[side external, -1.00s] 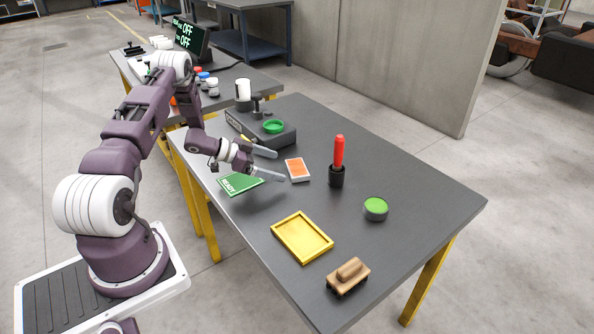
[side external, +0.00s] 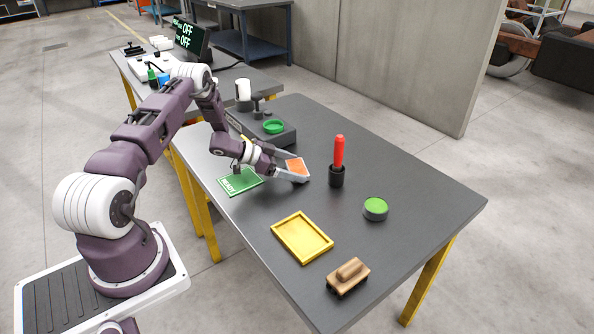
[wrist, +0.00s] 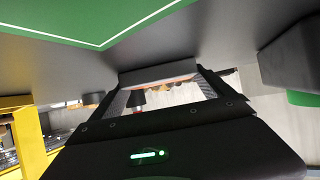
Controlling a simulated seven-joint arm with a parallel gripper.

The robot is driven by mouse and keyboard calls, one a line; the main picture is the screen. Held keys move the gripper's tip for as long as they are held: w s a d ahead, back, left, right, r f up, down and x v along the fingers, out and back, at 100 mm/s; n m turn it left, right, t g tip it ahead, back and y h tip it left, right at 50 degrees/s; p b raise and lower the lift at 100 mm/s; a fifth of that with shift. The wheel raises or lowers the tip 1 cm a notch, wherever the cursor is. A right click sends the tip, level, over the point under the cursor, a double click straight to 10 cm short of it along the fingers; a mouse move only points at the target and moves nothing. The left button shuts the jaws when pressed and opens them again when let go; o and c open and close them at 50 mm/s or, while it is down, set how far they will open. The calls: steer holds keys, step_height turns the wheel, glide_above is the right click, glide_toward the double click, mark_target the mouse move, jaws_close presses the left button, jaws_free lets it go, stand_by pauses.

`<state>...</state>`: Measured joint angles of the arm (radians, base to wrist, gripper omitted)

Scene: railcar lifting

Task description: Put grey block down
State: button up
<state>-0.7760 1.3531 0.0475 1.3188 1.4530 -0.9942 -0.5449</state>
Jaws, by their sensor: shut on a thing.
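A pale grey block with an orange top (side external: 297,165) is between the two fingers of my gripper (side external: 299,169), near the middle of the table. My gripper is shut on it. In the wrist view the block shows as a grey bar (wrist: 160,74) across the fingertips, with a thin orange strip along it. I cannot tell whether its underside touches the table or is slightly raised. The green READY mat (side external: 240,181) lies to the left of the gripper, and it also shows at the top of the wrist view (wrist: 75,18).
A black holder with a red-handled tool (side external: 338,165) stands just right of the block. A green-topped button (side external: 375,208), a yellow tray (side external: 301,238) and a wooden-handled brush (side external: 348,278) are nearer the front.

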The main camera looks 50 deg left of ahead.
mark_target(293, 168)
step_height(293, 168, up, 9)
steer(key=shift+f, duration=0.1)
steer(key=shift+c, duration=0.3)
steer(key=s+d+r, duration=0.2)
steer(key=d+r, duration=1.1)
steer(key=r, duration=0.1)
steer(key=s+d+r+n+y, duration=0.1)
steer(key=s+d+r, duration=0.3)
steer(key=s+d, duration=0.3)
steer(key=d, duration=0.2)
steer(key=shift+s+d+r, duration=0.15)
steer(key=shift+d+r, duration=0.15)
steer(key=shift+r, duration=0.05)
